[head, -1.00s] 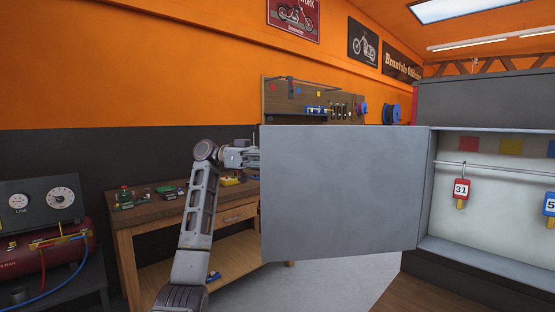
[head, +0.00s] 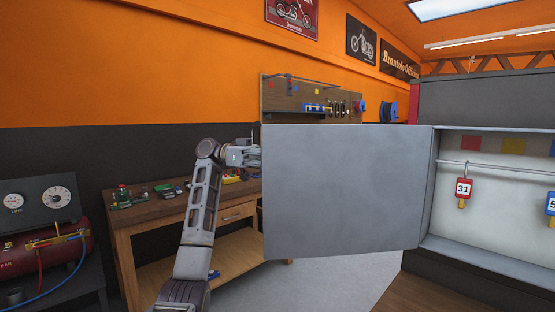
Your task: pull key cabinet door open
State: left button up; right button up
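The key cabinet door (head: 345,190) is a flat grey panel in the middle of the head view. It stands swung wide open to the left of the key cabinet (head: 480,228), joined along its right edge. Inside the cabinet a red key tag marked 31 (head: 463,189) and a blue tag (head: 551,204) hang from a rail. My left gripper (head: 254,157) is at the door's free left edge, near its top. Its fingertips are partly hidden by the door, so I cannot tell whether it grips the edge. My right gripper is not in view.
A wooden workbench (head: 160,207) with small parts on top stands behind my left arm. A pegboard with tools (head: 290,98) is behind the door. A red compressor tank (head: 45,257) and gauge panel (head: 40,200) are at the left. Grey floor (head: 330,280) shows below the door.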

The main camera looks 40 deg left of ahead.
pick_arm(q)
jog(key=shift+d, duration=0.1)
jog(key=v, duration=1.2)
dwell(0.4)
jog(key=shift+r, duration=0.1)
dwell(0.4)
